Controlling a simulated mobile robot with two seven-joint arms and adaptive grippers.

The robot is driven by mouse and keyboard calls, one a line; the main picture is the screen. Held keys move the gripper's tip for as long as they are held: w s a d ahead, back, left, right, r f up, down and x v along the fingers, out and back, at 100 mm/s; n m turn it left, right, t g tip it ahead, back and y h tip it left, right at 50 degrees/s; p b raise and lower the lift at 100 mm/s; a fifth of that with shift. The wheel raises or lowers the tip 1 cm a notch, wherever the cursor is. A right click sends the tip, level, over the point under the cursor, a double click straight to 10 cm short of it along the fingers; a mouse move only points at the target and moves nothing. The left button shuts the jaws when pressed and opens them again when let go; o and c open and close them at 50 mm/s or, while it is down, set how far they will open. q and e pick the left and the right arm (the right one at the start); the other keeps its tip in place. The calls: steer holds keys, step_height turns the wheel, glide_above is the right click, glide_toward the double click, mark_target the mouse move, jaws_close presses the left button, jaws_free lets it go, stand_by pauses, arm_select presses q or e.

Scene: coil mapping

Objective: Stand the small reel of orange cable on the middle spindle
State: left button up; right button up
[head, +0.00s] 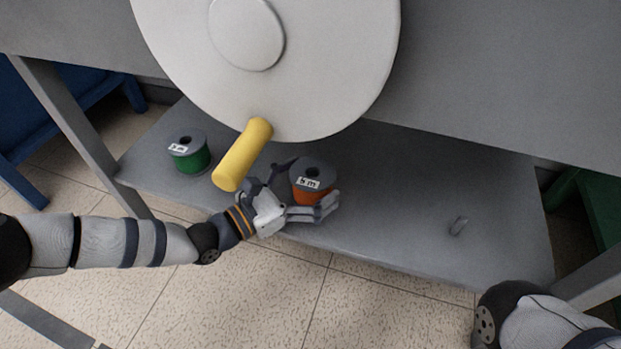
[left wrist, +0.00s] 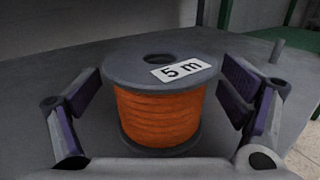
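The small reel of orange cable (head: 311,196) stands upright at the middle of the grey lower shelf, with a "5 m" label on its grey top flange. It fills the middle of the left wrist view (left wrist: 158,112). My left gripper (head: 304,187) is around it, one finger on each side. In the left wrist view, a gap shows between the fingers and the reel, so the gripper is open. No middle spindle shows; I cannot tell whether one is inside the reel's dark hole. My right gripper is out of view; only part of my right arm shows.
A green cable reel (head: 190,158) stands at the shelf's left. A bare grey spindle (head: 459,226) rises at the right. A large pale disc (head: 330,60) with a yellow handle (head: 243,155) hangs above the shelf, close to my left gripper. The shelf (head: 400,205) is clear between the orange reel and bare spindle.

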arm_select(q)
steer(key=shift+s+a+r, duration=0.15)
steer(key=shift+a+r, duration=0.05)
steer(key=shift+a, duration=0.05)
steer(key=p+v, duration=0.3)
steer(key=v, duration=0.8)
steer(key=shift+s+a+p, duration=0.15)
steer(key=shift+s+p, duration=0.05)
steer(key=shift+p, duration=0.2)
steer(key=shift+f, duration=0.1)
